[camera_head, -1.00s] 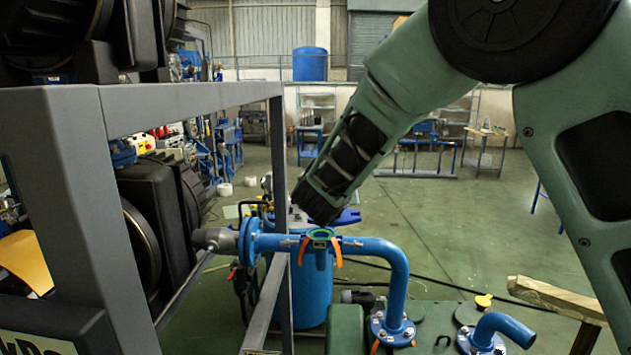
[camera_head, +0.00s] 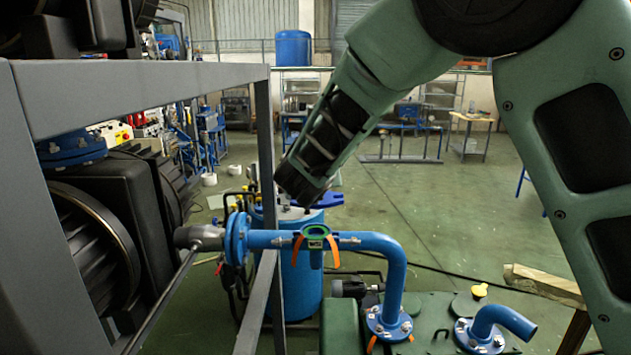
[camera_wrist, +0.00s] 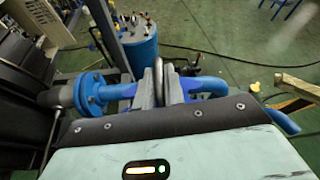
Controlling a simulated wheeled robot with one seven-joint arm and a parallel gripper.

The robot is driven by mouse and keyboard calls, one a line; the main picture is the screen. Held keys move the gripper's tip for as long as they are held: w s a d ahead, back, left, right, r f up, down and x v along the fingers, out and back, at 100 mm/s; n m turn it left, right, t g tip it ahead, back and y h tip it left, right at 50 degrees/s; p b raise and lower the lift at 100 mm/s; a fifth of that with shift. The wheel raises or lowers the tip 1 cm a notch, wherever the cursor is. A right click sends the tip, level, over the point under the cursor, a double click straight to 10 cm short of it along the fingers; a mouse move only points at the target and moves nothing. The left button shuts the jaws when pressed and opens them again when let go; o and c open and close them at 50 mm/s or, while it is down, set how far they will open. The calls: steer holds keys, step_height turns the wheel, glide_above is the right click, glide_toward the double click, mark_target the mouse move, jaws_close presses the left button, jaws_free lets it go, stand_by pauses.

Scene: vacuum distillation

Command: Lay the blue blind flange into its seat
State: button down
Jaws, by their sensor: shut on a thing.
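In the wrist view my gripper (camera_wrist: 161,88) is shut on a thin, rounded grey piece (camera_wrist: 161,68) seen nearly edge-on. I take it for the blind flange, though its blue colour does not show clearly. In the wrist view the gripper hides the fitting.
A grey frame (camera_head: 150,92) with dark machinery stands close on the left. A blue flanged joint (camera_head: 236,240) is left of the fitting. A blue tank (camera_head: 300,275) stands behind the pipe. A bent blue pipe (camera_head: 503,325) and a wooden beam (camera_head: 545,284) are at lower right.

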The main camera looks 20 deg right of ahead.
mark_target(316, 208)
steer(key=shift+b, duration=0.55)
steer(key=shift+s+f+m+b, duration=0.1)
steer(key=shift+f+m+b, duration=0.25)
steer(key=shift+b, duration=0.1)
step_height(316, 208, down, 5)
steer(key=b, duration=0.5)
steer(key=shift+b, duration=0.6)
stand_by(1.2)
steer(key=shift+f+b, duration=0.85)
steer(key=shift+b, duration=0.1)
steer(key=c, duration=1.4)
jaws_free()
steer(key=shift+s, duration=0.1)
